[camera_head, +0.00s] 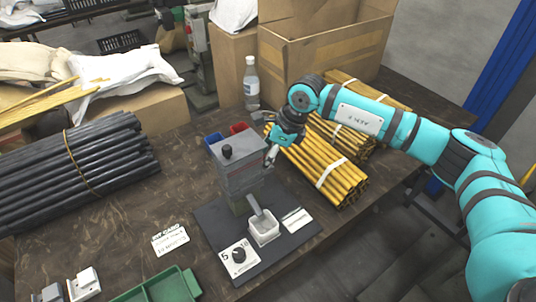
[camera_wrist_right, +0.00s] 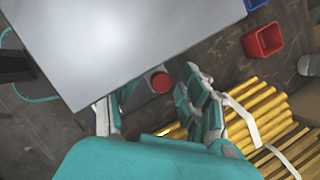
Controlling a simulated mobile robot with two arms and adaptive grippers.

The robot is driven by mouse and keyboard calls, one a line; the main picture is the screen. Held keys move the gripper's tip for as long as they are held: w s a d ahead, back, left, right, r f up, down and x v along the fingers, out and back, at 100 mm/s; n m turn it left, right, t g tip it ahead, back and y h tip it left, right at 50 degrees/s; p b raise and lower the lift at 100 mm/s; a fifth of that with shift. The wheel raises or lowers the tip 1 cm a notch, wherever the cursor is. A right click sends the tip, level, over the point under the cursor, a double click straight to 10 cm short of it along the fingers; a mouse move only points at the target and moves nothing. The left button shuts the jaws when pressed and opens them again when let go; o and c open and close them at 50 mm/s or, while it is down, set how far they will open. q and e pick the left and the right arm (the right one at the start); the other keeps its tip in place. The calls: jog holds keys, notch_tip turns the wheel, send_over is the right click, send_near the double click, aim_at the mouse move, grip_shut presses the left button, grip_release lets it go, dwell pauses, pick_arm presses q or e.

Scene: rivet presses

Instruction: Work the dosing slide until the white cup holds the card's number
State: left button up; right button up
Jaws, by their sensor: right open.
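The grey dosing box (camera_head: 237,155) with a black knob on its lid stands on a dark base plate (camera_head: 215,225); its flat grey face fills the upper left of the right wrist view (camera_wrist_right: 110,40). A chute (camera_head: 255,207) slopes into the white cup (camera_head: 264,230); the cup's contents cannot be made out. The card (camera_head: 170,239) lies left of the plate, its number too small to read. My right gripper (camera_head: 271,156) is open at the box's right side. In the wrist view a red round knob (camera_wrist_right: 161,82) sits between its fingers, apparently ungripped. My left gripper is not in view.
A dial plate (camera_head: 239,257) and a white label (camera_head: 296,219) flank the cup. Bundled yellow rods (camera_head: 320,165) lie close right of my right gripper. Red (camera_head: 238,128) and blue (camera_head: 214,138) bins stand behind the box. A green tray (camera_head: 165,289) is at the front.

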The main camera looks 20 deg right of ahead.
jog(key=v, duration=0.8)
dwell(0.4)
jog(key=d+p+v, duration=0.1)
jog(key=p+v, duration=0.7)
jog(key=v, duration=0.1)
jog(key=p+x, duration=0.2)
jog(key=x, duration=1.5)
jog(key=shift+a+f+p, duration=0.1)
jog(key=shift+f+p, duration=0.1)
jog(key=shift+p, duration=0.15)
